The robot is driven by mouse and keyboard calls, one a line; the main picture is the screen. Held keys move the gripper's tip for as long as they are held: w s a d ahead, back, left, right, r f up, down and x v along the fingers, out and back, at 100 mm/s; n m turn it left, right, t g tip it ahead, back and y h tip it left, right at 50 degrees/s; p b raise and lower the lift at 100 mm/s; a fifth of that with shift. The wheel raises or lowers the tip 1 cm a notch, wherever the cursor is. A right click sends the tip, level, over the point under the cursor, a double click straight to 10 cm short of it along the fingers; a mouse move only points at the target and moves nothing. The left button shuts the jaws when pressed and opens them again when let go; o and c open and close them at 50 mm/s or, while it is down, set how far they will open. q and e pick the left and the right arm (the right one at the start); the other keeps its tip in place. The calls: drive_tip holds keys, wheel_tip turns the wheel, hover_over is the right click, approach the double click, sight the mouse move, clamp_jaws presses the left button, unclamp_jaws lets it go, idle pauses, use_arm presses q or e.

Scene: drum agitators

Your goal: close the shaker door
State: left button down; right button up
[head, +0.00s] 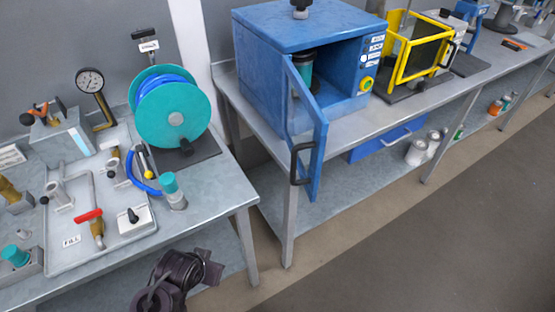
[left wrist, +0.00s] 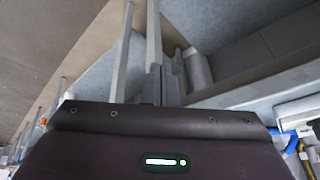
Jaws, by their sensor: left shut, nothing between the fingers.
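The blue shaker cabinet (head: 290,30) stands on the grey bench in the head view. Its door (head: 308,125) hangs open on the left side of the front and sticks out past the bench edge. A black handle (head: 299,163) is on the door. A dark container with a teal top (head: 303,68) stands inside. My dark left arm shows at the bottom of the head view, below and left of the door, apart from it. My left gripper (left wrist: 162,78) is shut and empty in the left wrist view. My right gripper is not in view.
The left bench holds a teal hose reel (head: 172,105), a gauge (head: 90,82) and a red-handled valve (head: 90,215). A yellow-framed machine (head: 395,75) stands right of the shaker. The floor (head: 400,220) in front of the benches is clear.

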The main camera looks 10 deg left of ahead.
use_arm(q)
drive_tip(key=w+r+m+t+h+p, duration=0.15)
drive_tip(key=w+r+t, duration=0.25)
drive_tip(key=r, duration=0.4)
drive_tip(key=w+r+m+t+h, duration=0.1)
drive_tip(key=w+r+t+h, duration=0.2)
drive_tip(key=r, duration=0.5)
drive_tip(key=s+d+r+m+g+h, duration=0.25)
drive_tip(key=d+r+m+h, duration=0.35)
drive_tip(key=r+h, duration=0.4)
drive_tip(key=w+d+f+m+p, duration=0.1)
drive_tip(key=w+d+p, duration=0.3)
drive_tip(key=w+d, duration=0.3)
drive_tip(key=shift+w+d+h, duration=0.35)
drive_tip(key=shift+d, duration=1.4)
drive_tip(key=shift+f, duration=0.1)
